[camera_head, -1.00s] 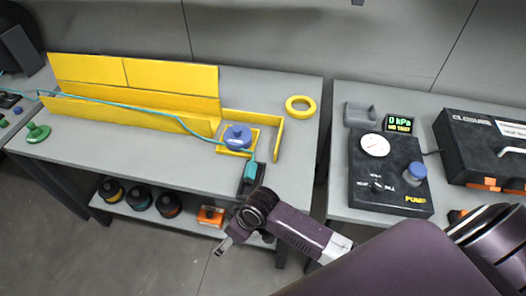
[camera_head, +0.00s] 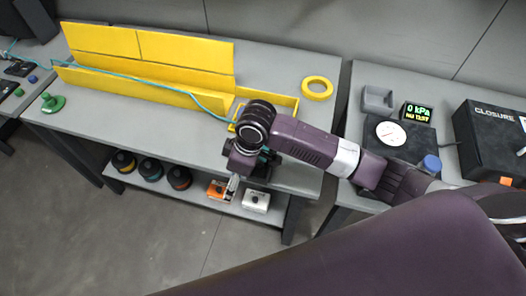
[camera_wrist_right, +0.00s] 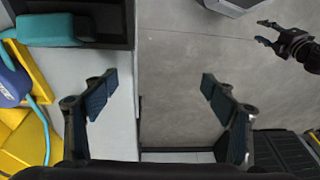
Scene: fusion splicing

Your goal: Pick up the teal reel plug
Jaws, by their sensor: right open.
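The teal reel plug (camera_wrist_right: 50,28) sits in a dark holder (camera_wrist_right: 88,15) at the table's front edge, at upper left in the right wrist view. In the head view my right wrist hides most of it. My right gripper (camera_wrist_right: 160,80) is open and empty, its fingers over the table edge and floor, beside and apart from the plug. It also shows in the head view (camera_head: 234,186), pointing down at the front edge. My left gripper (camera_wrist_right: 262,31) shows at upper right in the right wrist view, fingers apart and empty; it is out of the head view.
A blue knob (camera_wrist_right: 10,82) with teal tubing sits in a yellow frame (camera_wrist_right: 30,140) close by. A yellow wall (camera_head: 140,75) runs along the table's back. A yellow ring (camera_head: 317,88) lies right. Several jars and boxes (camera_head: 256,201) fill the lower shelf.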

